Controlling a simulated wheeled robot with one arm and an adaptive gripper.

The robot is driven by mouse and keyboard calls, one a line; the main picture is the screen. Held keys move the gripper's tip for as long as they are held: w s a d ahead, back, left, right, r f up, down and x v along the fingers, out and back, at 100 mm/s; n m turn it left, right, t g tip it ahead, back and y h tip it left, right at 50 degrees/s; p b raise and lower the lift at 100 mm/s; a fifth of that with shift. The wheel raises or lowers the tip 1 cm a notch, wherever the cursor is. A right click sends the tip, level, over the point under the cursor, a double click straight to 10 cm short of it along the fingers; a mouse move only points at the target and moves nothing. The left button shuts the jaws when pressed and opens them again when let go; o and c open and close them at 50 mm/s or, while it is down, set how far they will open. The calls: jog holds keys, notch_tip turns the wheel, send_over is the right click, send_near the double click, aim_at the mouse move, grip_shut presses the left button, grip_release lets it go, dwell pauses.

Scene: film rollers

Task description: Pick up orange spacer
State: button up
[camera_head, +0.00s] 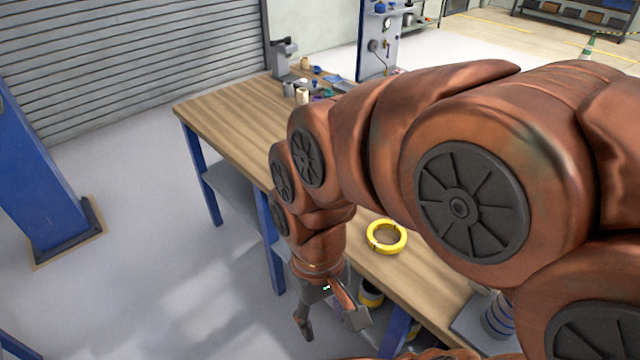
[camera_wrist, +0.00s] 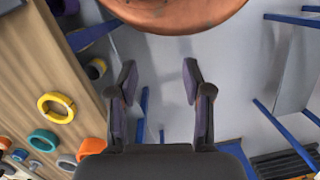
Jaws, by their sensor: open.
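My gripper (camera_head: 333,322) hangs beside the near edge of the workbench in the head view, pointing down past the tabletop. In the wrist view my gripper (camera_wrist: 157,82) is open, with nothing between its fingers and the grey floor beyond. An orange ring-shaped spacer (camera_wrist: 91,147) lies on the bench in the lower left of the wrist view, close to the gripper body and apart from the fingers. A second orange piece (camera_wrist: 4,143) is cut off at the left edge, so its shape is unclear. I see no orange spacer in the head view, where my arm covers part of the bench.
The wooden workbench (camera_head: 235,115) holds a yellow ring (camera_head: 386,237), also in the wrist view (camera_wrist: 57,107). A teal ring (camera_wrist: 43,141) and grey rings lie near the orange spacer. Small parts and a machine (camera_head: 285,60) stand at the far end.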

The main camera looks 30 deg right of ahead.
jog(key=w+d+f+m+t+y+p, duration=0.1)
jog(key=w+d+m+t+y, duration=0.2)
jog(key=w+m, duration=0.65)
jog(key=w+d+m+y+p, duration=0.15)
jog(key=w+m+y, duration=0.35)
jog(key=w, duration=0.9)
jog(key=w+d+f+m+t, duration=0.2)
jog(key=d+f+m+t, duration=0.1)
jog(key=d, duration=0.6)
jog(key=w+d+f+m+t+p, duration=0.1)
jog(key=w+d+f+m+t, duration=0.2)
jog(key=d+m, duration=0.3)
jog(key=w+d+f+m+t, duration=0.3)
jog(key=d+m, duration=0.1)
jog(key=d, duration=1)
jog(key=shift+w+d+f+m+t, duration=0.1)
jog(key=shift+f+m+t, duration=0.2)
jog(key=shift+t, duration=0.1)
jog(key=shift+p+x, duration=1.8)
jog(key=shift+x, duration=1.95)
jog(key=shift+d, duration=0.1)
jog(key=shift+f, duration=0.1)
grip_shut()
